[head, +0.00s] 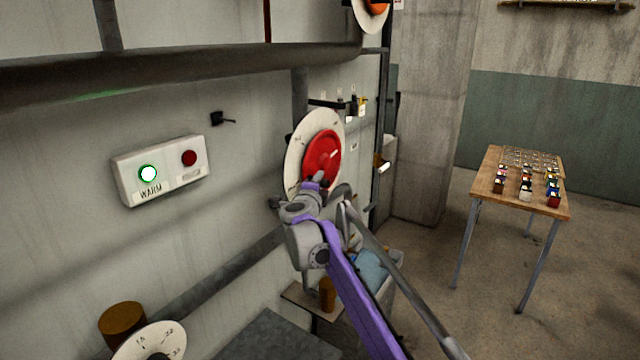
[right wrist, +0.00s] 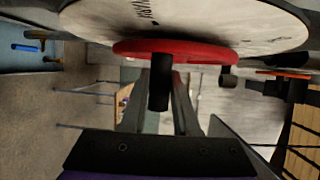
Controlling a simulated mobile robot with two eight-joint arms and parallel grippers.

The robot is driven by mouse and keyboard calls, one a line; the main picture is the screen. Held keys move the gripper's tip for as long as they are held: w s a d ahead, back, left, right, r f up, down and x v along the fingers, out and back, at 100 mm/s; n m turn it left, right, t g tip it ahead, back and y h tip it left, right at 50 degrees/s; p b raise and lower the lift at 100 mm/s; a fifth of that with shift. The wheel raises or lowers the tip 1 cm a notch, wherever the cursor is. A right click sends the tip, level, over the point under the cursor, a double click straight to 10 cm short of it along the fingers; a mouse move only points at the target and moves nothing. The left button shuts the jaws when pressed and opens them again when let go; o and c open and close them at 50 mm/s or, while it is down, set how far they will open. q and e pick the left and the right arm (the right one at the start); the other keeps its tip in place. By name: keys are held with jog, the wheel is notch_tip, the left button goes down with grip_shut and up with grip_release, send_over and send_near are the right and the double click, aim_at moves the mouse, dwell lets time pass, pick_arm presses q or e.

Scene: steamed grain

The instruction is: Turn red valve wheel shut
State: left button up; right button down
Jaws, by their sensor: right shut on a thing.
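The red valve wheel (head: 323,153) stands upright in front of a round white dial plate (head: 297,160) on the wall. In the right wrist view the wheel (right wrist: 205,54) shows edge-on below the dial plate (right wrist: 225,22), with a dark peg (right wrist: 160,85) sticking out from it. My right gripper (head: 316,183) is at the wheel's lower edge. In the right wrist view its fingers (right wrist: 160,106) are on either side of the peg, shut on it. The arm covers the area below the wheel in the head view. My left gripper is not in view.
A wall box (head: 160,170) marked WARM has a lit green-ringed lamp and a red button. A dark pipe (head: 180,70) runs above. Another dial (head: 150,342) is at lower left. A wooden table (head: 520,182) with small items stands right; the floor before it is clear.

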jog(key=shift+r, duration=0.35)
jog(key=c, duration=0.7)
grip_release()
jog(key=shift+o, duration=0.2)
jog(key=shift+f, duration=0.1)
jog(key=b+v, duration=0.2)
jog(key=v, duration=0.9)
jog(key=shift+w, duration=0.1)
